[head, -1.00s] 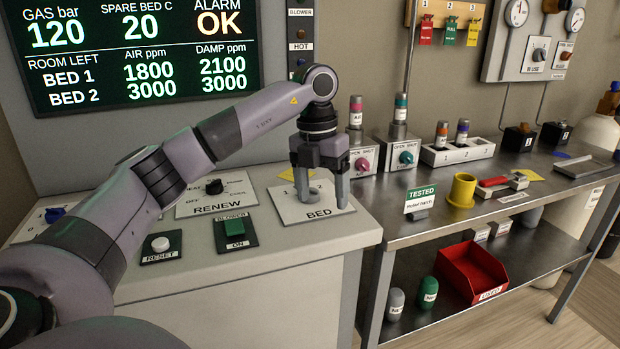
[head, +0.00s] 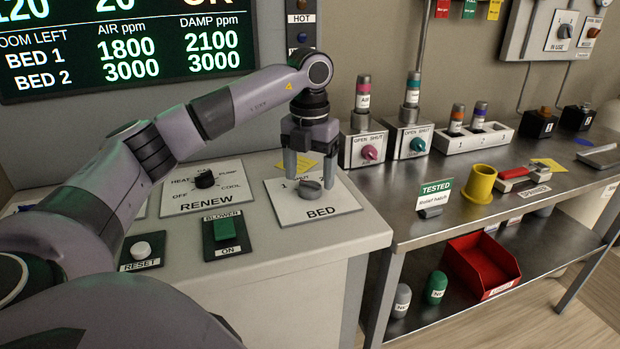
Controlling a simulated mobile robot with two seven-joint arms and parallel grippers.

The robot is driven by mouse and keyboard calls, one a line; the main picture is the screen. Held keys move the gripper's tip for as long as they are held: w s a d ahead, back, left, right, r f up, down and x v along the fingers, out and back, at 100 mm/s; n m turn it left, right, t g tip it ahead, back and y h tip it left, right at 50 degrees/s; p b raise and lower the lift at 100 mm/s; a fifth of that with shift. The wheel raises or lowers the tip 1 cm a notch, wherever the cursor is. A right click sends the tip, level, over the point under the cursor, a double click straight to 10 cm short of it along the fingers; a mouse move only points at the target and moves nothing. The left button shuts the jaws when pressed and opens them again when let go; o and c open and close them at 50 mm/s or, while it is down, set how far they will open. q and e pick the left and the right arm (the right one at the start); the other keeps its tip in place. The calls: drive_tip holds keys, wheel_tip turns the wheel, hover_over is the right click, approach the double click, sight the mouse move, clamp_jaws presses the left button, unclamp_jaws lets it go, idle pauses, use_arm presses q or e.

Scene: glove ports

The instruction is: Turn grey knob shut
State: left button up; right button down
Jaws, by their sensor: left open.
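The grey knob (head: 309,190) sits on the white BED plate (head: 345,201) on top of the console. The plate carries a 1, a 2 and a partly hidden SHUT mark at its back. My left gripper (head: 310,179) points down at the knob, open, one finger toward each side of it. The knob shows between and in front of the fingertips; I cannot tell whether they touch it. Which mark the knob points to is not clear. My right gripper is not in view.
Left of the plate are the RENEW selector with its black knob (head: 205,179), the green BLOWER button (head: 222,230) and the white RESET button (head: 140,249). A yellow tag (head: 299,164) lies behind the gripper. The steel bench (head: 445,222) on the right holds valve boxes and a yellow cup (head: 480,184).

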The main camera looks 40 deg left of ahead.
use_arm(q)
drive_tip(key=shift+f, duration=1.05)
drive_tip(key=c, duration=1)
drive_tip(key=shift+c, duration=0.2)
drive_tip(key=shift+r+m, duration=0.1)
drive_tip(key=shift+m, duration=0.2)
drive_tip(key=shift+m+p, duration=0.5)
drive_tip(key=shift+p, duration=0.1)
drive_tip(key=shift+m+p, duration=0.6)
drive_tip(key=shift+m, duration=0.5)
drive_tip(key=shift+m+p, duration=0.8)
drive_tip(key=shift+m, duration=1.7)
drive_tip(key=shift+w, duration=0.1)
